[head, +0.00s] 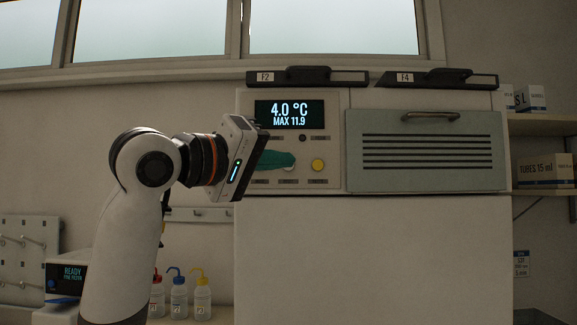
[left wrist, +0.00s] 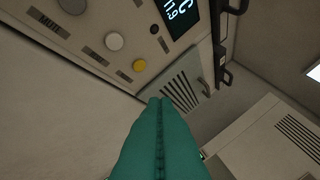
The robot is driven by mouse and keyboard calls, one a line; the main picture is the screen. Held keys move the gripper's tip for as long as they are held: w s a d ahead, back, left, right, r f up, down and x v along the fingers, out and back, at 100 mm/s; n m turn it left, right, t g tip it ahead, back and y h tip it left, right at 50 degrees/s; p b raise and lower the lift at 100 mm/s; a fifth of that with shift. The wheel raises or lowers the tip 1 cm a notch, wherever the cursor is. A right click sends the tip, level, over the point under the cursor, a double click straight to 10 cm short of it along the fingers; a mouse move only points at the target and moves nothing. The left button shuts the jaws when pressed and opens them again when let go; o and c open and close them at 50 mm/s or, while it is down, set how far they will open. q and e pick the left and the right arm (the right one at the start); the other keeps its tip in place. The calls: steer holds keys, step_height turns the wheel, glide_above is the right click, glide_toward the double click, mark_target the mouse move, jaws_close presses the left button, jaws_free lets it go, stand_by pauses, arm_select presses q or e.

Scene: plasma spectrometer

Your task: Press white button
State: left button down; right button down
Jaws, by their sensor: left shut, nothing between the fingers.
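A pale white round button (head: 289,168) sits on the instrument's control panel, left of a yellow button (head: 318,165). My left gripper (head: 292,159) is in front of the panel, its teal fingers shut and empty, partly covering the white button in the head view. In the left wrist view the closed fingertips (left wrist: 160,101) lie apart from the white button (left wrist: 114,41) in the picture and below the yellow button (left wrist: 139,65). I cannot tell whether the fingers touch the panel. My right gripper is not in view.
A display (head: 290,114) reading 4.0 °C is above the buttons, with a small dark knob (head: 302,138) under it. A grey louvred door (head: 427,160) is to the right. Wash bottles (head: 179,297) stand at lower left. Shelves with boxes (head: 542,170) are at far right.

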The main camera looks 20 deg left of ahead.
arm_select(q)
steer(key=w+a+p, duration=0.2)
steer(key=w+p, duration=0.2)
steer(key=w, duration=0.4)
steer(key=shift+w+a, duration=0.2)
steer(key=shift+w, duration=0.05)
stand_by(0.9)
stand_by(1.1)
steer(key=shift+w+a+r+p, duration=0.1)
steer(key=shift+w+p, duration=0.15)
steer(key=shift+p, duration=0.05)
steer(key=shift+w, duration=0.1)
